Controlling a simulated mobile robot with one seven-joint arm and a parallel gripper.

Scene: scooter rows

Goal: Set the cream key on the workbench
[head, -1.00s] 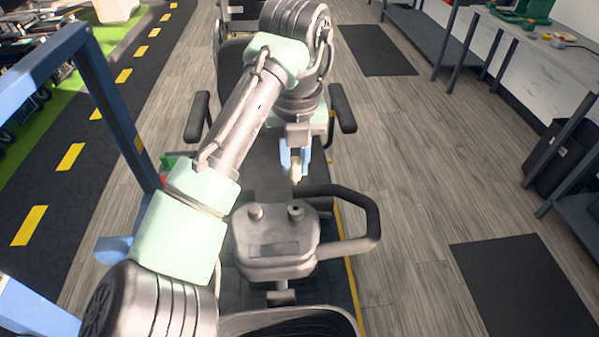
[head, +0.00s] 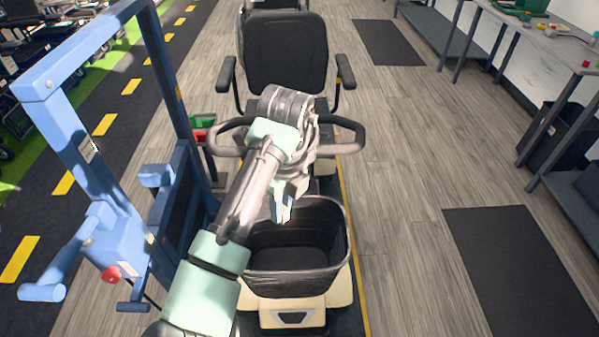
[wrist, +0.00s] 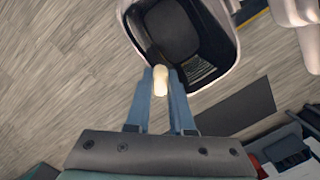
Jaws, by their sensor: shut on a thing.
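My gripper (head: 283,210) is shut on a small cream key (wrist: 159,80), which shows between the two blue fingertips in the wrist view. In the head view the key is too small and too covered by the fingers to make out well. My gripper is over the black front basket (head: 345,250) of a scooter, pointing down. The workbench (head: 558,46) stands at the upper right along the wall, well away from my gripper.
The scooter has a black seat (head: 286,55) and a handlebar (head: 345,135). A blue frame (head: 95,150) stands close on the left. Green tools and small items lie on the workbench. A black bin (head: 560,135) stands beneath it. The wooden floor between scooter and workbench is clear, with flat dark mats (head: 515,265).

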